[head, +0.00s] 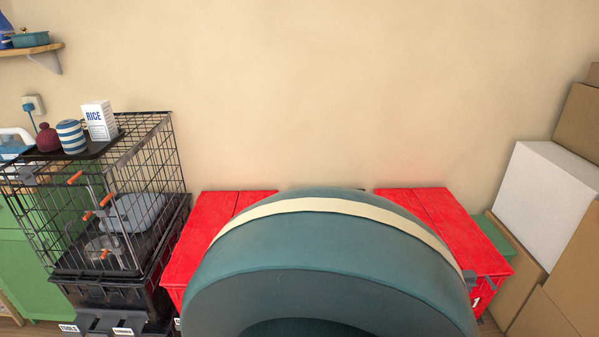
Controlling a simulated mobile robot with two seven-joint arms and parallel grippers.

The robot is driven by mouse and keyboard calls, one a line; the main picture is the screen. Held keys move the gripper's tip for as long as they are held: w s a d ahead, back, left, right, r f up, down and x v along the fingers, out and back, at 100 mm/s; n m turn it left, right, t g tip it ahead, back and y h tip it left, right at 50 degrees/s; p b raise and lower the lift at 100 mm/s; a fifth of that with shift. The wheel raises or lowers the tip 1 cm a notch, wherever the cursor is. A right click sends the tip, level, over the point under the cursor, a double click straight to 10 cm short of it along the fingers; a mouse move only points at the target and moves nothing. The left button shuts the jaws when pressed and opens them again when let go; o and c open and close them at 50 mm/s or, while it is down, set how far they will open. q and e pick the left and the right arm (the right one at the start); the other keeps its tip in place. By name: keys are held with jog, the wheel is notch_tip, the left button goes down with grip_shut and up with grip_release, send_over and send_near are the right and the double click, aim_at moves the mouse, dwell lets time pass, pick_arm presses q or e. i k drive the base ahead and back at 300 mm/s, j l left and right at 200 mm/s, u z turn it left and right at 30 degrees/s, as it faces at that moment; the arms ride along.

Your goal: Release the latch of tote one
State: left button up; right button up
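A red box (440,225) with a plank-like top stands against the wall. Its left part (213,238) shows on the other side of a large teal shape. A white mark like a "1" shows low on its right front, and a small grey fitting (468,277) sits just above; I cannot tell whether it is a latch. Black stacked totes (85,294) stand at the left under a wire cage, with white labels, one reading "TOOLS". I cannot tell which is tote one. Neither of my grippers is in view.
A large teal curved shape (330,245) with a cream band fills the lower middle and hides most of the red box. The wire cage (150,150) carries a rice box (99,120) and a striped jar (71,136). Cardboard boxes (575,255) and a white box (545,195) crowd the right.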

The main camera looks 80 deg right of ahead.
aim_at(470, 277)
jog(key=z, duration=0.45)
jog(key=j+z, duration=0.1)
jog(key=z, duration=0.3)
jog(key=k+z, duration=0.1)
jog(key=z, duration=0.8)
jog(key=k+z, duration=0.1)
jog(key=z, duration=0.75)
jog(key=k+j, duration=0.05)
